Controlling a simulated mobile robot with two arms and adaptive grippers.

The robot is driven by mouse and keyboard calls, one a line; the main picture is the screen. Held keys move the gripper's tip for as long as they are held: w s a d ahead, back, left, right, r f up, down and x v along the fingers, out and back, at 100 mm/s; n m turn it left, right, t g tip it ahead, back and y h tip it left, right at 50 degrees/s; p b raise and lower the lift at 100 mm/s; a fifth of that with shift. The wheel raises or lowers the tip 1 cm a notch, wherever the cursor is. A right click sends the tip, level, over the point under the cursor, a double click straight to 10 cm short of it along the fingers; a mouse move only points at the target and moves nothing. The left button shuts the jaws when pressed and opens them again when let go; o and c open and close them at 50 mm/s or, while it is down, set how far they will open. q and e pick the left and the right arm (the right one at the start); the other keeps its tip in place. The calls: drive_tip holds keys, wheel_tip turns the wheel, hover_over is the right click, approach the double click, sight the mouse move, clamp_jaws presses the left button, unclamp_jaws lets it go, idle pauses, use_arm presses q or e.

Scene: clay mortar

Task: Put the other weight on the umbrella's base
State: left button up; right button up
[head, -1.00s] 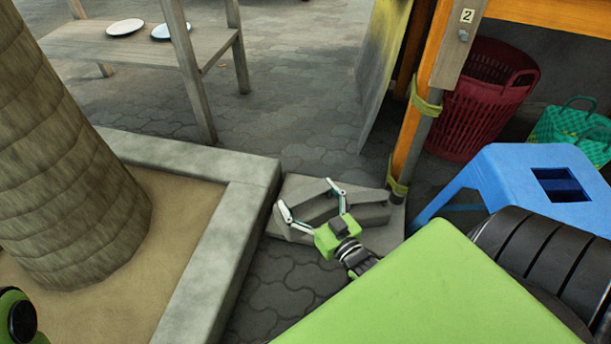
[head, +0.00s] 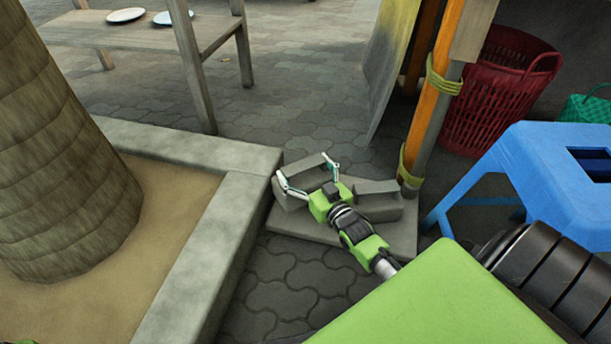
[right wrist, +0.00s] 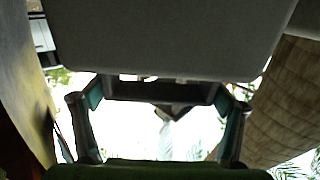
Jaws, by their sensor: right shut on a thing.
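My right gripper (head: 308,175) is shut on a grey block-shaped weight (head: 298,168), with one finger on each side. The held weight is at the left back part of a flat grey slab, the base (head: 335,235); I cannot tell whether it touches the slab. A second grey weight (head: 380,203) sits on the slab's right part, near the foot of a pole. In the right wrist view my right gripper's fingers (right wrist: 158,118) show under a large grey surface (right wrist: 165,40) that fills the top.
A stone curb (head: 215,235) around a sand bed with a palm trunk (head: 60,150) stands close left of the slab. An orange and grey post (head: 432,110) rises at its right. A blue stool (head: 550,165) and a red basket (head: 495,95) stand further right.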

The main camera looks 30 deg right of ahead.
sight(303, 175)
drive_tip(key=shift+w+d+f+b, duration=0.1)
drive_tip(key=shift+w+d+b, duration=0.2)
drive_tip(key=shift+w+b, duration=0.4)
wheel_tip(303, 175, down, 3)
drive_tip(key=shift+w+f+b, duration=0.15)
drive_tip(key=shift+b, duration=1.05)
drive_tip(key=o, duration=1.8)
drive_tip(key=shift+f, duration=0.5)
drive_tip(key=shift+s, duration=0.2)
